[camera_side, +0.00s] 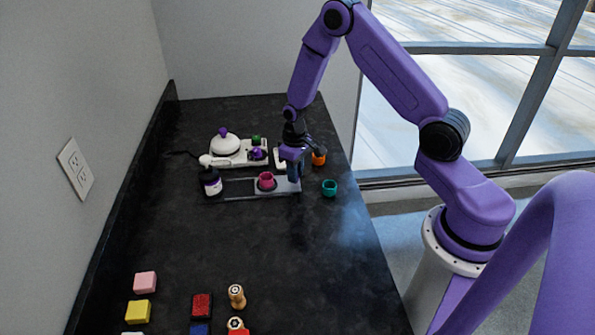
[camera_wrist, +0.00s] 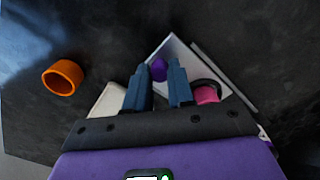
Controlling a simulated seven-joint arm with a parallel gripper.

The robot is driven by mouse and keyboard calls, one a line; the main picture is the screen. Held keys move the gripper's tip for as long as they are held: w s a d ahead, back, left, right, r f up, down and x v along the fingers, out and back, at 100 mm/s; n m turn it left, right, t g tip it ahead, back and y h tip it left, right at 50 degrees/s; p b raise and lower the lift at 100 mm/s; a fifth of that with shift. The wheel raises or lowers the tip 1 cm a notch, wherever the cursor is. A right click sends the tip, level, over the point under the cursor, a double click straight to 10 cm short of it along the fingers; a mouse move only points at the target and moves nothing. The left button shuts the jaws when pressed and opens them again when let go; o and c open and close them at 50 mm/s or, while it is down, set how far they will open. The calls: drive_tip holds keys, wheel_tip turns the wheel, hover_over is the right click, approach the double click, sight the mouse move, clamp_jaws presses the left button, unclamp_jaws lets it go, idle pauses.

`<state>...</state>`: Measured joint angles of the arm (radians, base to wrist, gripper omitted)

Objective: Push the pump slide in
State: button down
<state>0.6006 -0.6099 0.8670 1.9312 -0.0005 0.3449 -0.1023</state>
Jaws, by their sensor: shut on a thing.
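The pump slide is a light grey plate (camera_side: 287,187) on rails. It carries a magenta cup (camera_side: 267,181); the cup also shows in the wrist view (camera_wrist: 207,94). My gripper (camera_side: 292,178) is down at the right end of the plate. In the wrist view its fingers (camera_wrist: 158,84) are shut on a purple knob (camera_wrist: 158,69) on the plate. The fingers hide the knob in the side view.
A white machine (camera_side: 239,158) with a domed, purple-knobbed top stands behind the slide. An orange cup (camera_side: 319,158) and a teal cup (camera_side: 329,188) stand to the right. Several coloured blocks (camera_side: 145,282) and wooden stamps (camera_side: 237,296) are at the front. The counter (camera_side: 200,245) between is clear.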

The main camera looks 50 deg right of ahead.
drive_tip(key=w+a, duration=0.7)
drive_tip(key=shift+a, duration=0.1)
drive_tip(key=c, duration=1)
unclamp_jaws()
drive_tip(key=shift+r, duration=0.25)
wheel_tip(320, 180, up, 17)
